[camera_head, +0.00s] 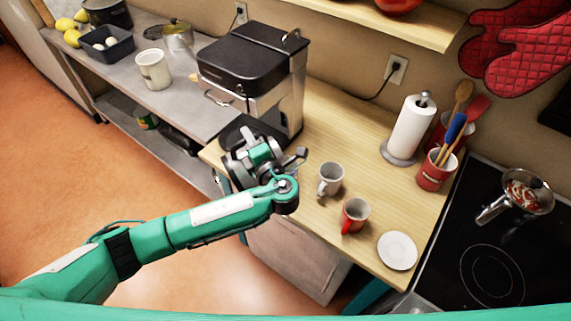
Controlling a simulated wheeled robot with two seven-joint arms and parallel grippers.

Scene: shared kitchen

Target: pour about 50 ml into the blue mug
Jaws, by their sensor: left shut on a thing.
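My left gripper (262,155) is low in front of the coffee machine (255,75), over the near edge of the wooden counter. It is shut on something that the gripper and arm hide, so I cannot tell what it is. I see no blue mug. A pale grey mug (330,179) and a red mug (354,215) stand upright on the counter, to the right of the gripper and apart from it. My right gripper is not in view.
A white saucer (397,251) lies near the hob (490,250), which bears a steel pan (527,192). A paper towel roll (409,128) and a red utensil crock (435,171) stand at the back. A white container (153,70) stands on the steel counter (180,103).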

